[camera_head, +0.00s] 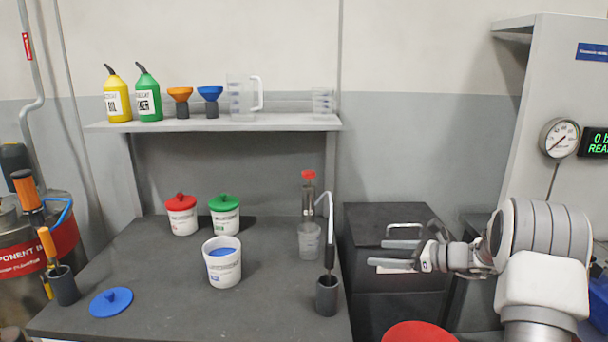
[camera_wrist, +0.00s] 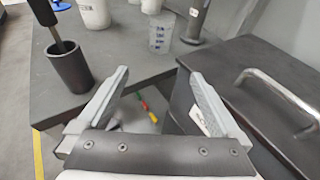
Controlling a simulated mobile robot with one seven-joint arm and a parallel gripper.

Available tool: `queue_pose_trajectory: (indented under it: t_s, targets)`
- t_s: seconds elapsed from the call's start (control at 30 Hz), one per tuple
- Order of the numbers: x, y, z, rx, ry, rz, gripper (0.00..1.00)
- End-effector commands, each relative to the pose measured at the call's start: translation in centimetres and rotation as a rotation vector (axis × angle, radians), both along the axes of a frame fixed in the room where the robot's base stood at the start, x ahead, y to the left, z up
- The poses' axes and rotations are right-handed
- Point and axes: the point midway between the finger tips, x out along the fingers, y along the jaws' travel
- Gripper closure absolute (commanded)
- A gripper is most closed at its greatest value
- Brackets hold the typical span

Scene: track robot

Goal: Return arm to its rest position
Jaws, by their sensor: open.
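My gripper (camera_head: 400,247) is open and empty, at the end of my arm that reaches in from the right. In the head view it is in front of the dark cabinet, right of the workbench (camera_head: 150,270). In the wrist view the two fingers of my gripper (camera_wrist: 155,85) are spread wide with nothing between them. Past them show the bench edge and the cabinet (camera_wrist: 285,75) with its metal handle (camera_wrist: 275,92).
A dark cup (camera_head: 327,297) holding a tool stands at the bench's right edge, near my gripper. An open white tub (camera_head: 222,270) with blue contents, a blue lid (camera_head: 111,302) and two lidded tubs are on the bench. A red round object (camera_head: 418,333) is low in front.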

Motion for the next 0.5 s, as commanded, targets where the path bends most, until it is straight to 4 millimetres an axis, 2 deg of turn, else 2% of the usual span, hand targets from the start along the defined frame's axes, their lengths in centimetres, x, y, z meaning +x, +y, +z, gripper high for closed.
queue_pose_trajectory:
  t_s: [0.1,0.27,0.5]
  targets:
    - [-1.5,1.9,2.8,-0.089,-0.037,0.068,0.0]
    - [-4.9,4.7,6.3,-0.255,-0.104,0.195,0.0]
    - [-11.8,8.6,11.5,-0.551,-0.243,0.431,0.0]
